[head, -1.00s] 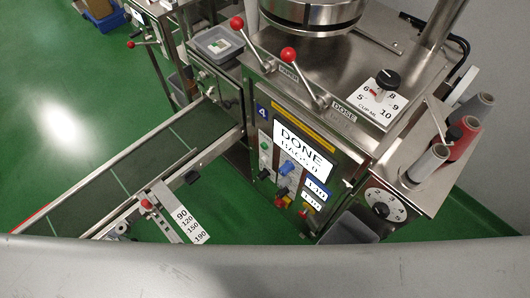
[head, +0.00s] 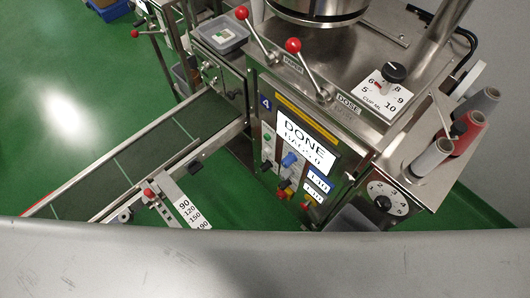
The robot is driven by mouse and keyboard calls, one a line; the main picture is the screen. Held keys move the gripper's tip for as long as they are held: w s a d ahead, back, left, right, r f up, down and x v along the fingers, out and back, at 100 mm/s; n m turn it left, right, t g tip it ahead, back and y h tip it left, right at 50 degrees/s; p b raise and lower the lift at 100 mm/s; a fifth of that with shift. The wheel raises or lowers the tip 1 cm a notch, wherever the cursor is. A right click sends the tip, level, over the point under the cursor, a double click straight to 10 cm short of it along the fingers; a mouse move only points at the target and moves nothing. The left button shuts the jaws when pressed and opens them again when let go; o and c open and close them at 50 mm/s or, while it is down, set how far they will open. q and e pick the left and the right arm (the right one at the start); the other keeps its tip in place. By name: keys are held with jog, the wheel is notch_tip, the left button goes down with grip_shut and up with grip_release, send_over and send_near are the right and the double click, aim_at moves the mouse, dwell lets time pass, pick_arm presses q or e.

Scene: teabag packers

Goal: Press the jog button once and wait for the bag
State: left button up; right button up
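The teabag machine (head: 340,90) stands in the upper right of the head view. Its screen (head: 305,145) reads "DONE" and "BAGS 0". I cannot tell which one is the jog button; any labels are too small to read. The conveyor belt (head: 135,160) runs to the lower left and no bag shows on it. Neither of my grippers is in view.
Two red-knobbed levers (head: 293,45) rise from the machine top. A cup dial (head: 394,73) and thread spools (head: 470,130) are at the right. A grey tray (head: 222,38) sits at the back left. Green floor (head: 60,90) is open at left. A grey surface of mine fills the bottom.

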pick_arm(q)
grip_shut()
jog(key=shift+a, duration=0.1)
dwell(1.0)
